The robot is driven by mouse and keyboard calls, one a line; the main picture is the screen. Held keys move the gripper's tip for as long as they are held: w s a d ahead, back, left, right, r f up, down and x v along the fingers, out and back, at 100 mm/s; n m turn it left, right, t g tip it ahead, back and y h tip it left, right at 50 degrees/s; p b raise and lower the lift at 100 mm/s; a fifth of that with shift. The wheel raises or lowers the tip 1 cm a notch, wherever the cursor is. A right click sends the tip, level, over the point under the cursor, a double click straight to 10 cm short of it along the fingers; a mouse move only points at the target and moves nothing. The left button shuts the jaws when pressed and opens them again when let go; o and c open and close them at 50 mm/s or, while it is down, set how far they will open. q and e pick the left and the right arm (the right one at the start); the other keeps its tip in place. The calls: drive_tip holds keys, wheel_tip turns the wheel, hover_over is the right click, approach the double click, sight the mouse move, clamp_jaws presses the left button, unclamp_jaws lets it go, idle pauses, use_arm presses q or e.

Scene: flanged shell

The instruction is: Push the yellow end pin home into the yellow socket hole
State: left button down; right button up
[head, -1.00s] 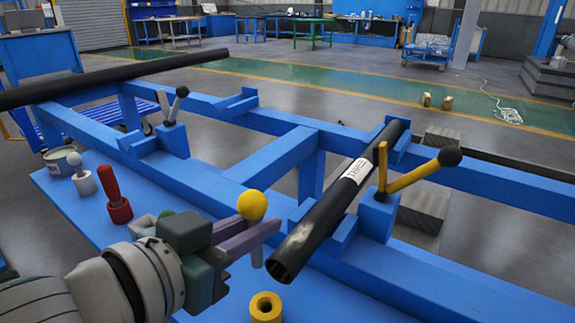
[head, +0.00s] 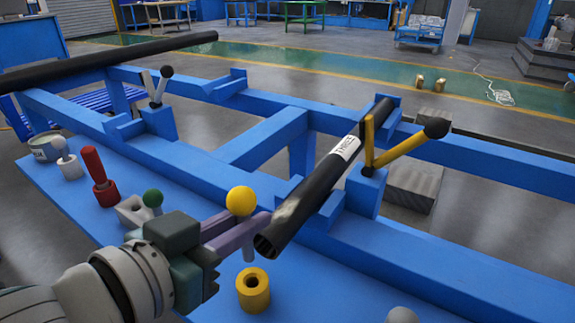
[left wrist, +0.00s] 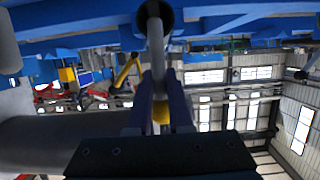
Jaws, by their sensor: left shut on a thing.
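The yellow end pin has a yellow ball head (head: 240,200) and a grey shank. My left gripper (head: 258,224), with purple fingers, is shut on it just below the ball. The shank points down, close to the near open end of the black tube. The yellow socket (head: 253,290) is a short ring with a dark hole, standing on the blue bench below the pin. The shank tip appears above and apart from the socket. In the left wrist view the grey shank (left wrist: 155,40) runs out between the fingers; the ball (left wrist: 161,127) is partly hidden. My right gripper is out of view.
The black tube (head: 320,180) lies in blue cradles beside a yellow clamp lever (head: 405,143). Red (head: 100,180), white (head: 66,160) and green-headed (head: 152,198) pieces stand left along the blue bench. A grey rounded knob (head: 402,315) shows at the bottom edge.

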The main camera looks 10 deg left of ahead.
sight(247, 276)
use_arm(q)
drive_tip(key=shift+f+b, duration=1.15)
drive_tip(key=shift+f, duration=0.65)
drive_tip(key=shift+p, duration=0.65)
drive_tip(key=shift+f+b, duration=2.45)
drive_tip(key=shift+f, duration=0.7)
drive_tip(key=c, duration=0.7)
unclamp_jaws()
drive_tip(key=shift+c, duration=0.2)
drive_tip(key=shift+r, duration=0.1)
drive_tip(key=shift+s+a+r+p, duration=0.1)
drive_tip(key=shift+s+p, duration=0.25)
drive_tip(key=p+v, duration=0.3)
drive_tip(key=v, duration=0.6)
